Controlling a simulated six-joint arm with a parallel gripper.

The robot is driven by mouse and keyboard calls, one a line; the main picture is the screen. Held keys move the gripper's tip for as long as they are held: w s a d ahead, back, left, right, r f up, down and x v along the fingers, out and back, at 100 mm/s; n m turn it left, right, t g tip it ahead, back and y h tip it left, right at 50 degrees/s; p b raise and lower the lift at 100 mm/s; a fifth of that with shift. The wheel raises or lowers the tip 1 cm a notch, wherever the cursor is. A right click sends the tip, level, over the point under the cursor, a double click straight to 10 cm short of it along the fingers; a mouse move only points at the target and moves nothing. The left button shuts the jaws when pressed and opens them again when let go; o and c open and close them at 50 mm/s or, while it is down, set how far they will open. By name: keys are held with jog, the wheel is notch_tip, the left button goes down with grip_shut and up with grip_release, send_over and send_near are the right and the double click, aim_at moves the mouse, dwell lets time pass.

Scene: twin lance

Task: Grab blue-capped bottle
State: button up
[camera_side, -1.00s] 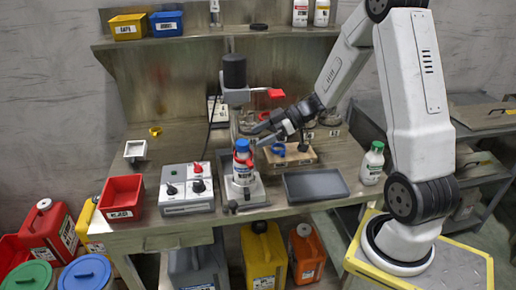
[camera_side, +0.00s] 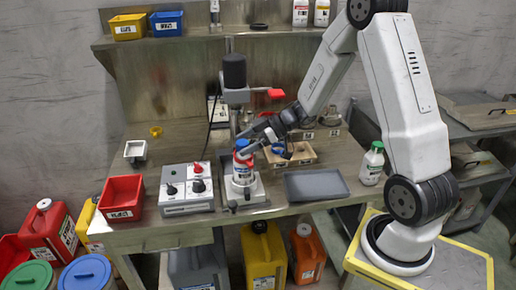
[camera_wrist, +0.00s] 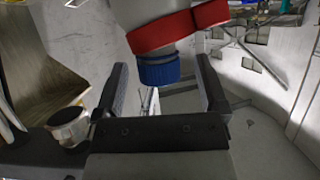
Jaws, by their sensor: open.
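The blue-capped bottle (camera_side: 243,164) is white with a red band and stands upright on the base of the press stand at the middle of the bench. Its blue cap is partly covered by my gripper in the side view. My gripper (camera_side: 251,143) is open at the bottle's upper right, by the cap. In the wrist view the blue cap (camera_wrist: 158,70) appears between the two spread dark fingers of my gripper (camera_wrist: 160,80), with space on both sides. The red band (camera_wrist: 178,29) shows above it. Contact is not visible.
The press (camera_side: 235,95), with a red handle, rises behind the bottle. A control box (camera_side: 186,205) stands left, a red bin (camera_side: 121,198) farther left. A wooden tray (camera_side: 300,158) and grey tray (camera_side: 314,184) lie right, with a green-capped bottle (camera_side: 372,164) beyond.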

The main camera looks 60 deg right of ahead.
jog(key=shift+x, duration=1.45)
grip_shut()
dwell(0.6)
